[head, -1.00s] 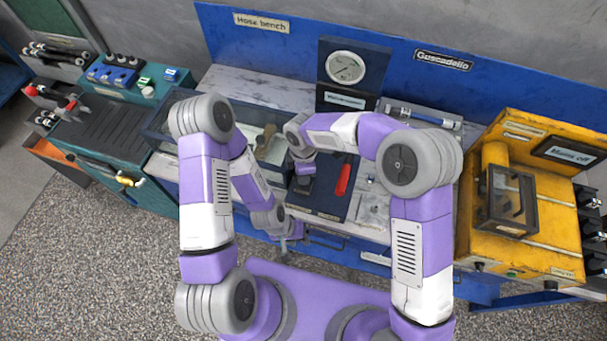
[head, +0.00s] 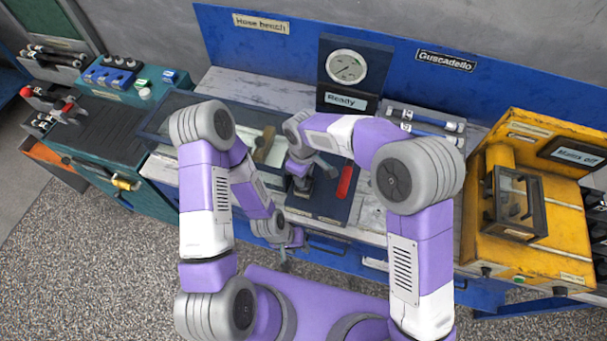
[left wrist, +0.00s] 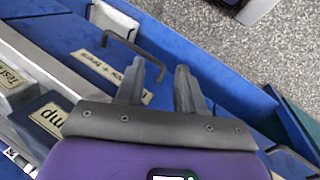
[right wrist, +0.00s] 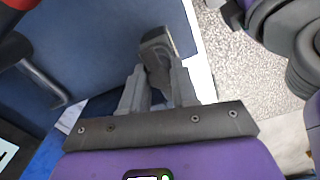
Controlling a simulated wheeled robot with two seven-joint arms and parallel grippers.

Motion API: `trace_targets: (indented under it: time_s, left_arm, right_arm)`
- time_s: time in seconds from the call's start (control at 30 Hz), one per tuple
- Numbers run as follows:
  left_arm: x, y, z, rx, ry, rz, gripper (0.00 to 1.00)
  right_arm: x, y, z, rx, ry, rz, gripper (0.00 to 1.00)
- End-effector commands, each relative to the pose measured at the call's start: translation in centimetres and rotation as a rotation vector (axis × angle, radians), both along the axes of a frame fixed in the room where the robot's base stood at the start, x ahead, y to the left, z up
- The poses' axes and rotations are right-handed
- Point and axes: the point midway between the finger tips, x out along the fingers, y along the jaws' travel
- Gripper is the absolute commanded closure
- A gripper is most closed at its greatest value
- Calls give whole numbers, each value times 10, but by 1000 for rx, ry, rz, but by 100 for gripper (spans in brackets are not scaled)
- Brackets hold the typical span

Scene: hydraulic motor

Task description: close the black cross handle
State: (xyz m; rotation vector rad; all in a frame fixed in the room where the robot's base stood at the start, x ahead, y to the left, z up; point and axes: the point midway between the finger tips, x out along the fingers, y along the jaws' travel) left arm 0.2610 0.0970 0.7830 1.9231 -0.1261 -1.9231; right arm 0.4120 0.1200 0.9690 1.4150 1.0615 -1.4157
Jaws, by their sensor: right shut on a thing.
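My right gripper (right wrist: 158,85) is shut on a dark grey-black piece (right wrist: 155,48), seen between its fingertips in the right wrist view. It looks like part of the black cross handle, but its full cross shape is hidden. In the head view this gripper is over the dark blue panel on the bench, left of a red lever (head: 345,182). My left gripper (left wrist: 160,88) is open and empty, its two fingers apart. It hangs in front of the blue bench front, near a dark bar handle (left wrist: 133,52). A round gauge (head: 347,67) stands behind, above a display reading "Ready" (head: 345,102).
A clear-sided case (head: 180,105) lies left of my right gripper. Hose pieces (head: 430,125) lie at the back right. A yellow machine (head: 480,235) stands to the right, a teal bench (head: 100,150) to the left.

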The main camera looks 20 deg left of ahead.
Motion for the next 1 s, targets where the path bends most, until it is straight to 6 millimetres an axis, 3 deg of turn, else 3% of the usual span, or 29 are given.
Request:
trace_targets:
  time_s: [0.57,0.6,0.7,0.73,1.0]
  left_arm:
    - [0,0,-1,0,0,0,62]
    - [0,0,-1,0,0,0,62]
    - [0,0,-1,0,0,0,62]
    - [0,0,-1,0,0,0,62]
    - [0,0,-1,0,0,0,62]
  right_arm:
    - [0,1,1,3,-2,-30,100]
    - [0,1,1,3,-2,-29,65]
    - [0,1,1,2,-2,-29,50]
    - [0,1,1,2,-2,-29,46]
    - [0,0,1,1,-1,-28,46]
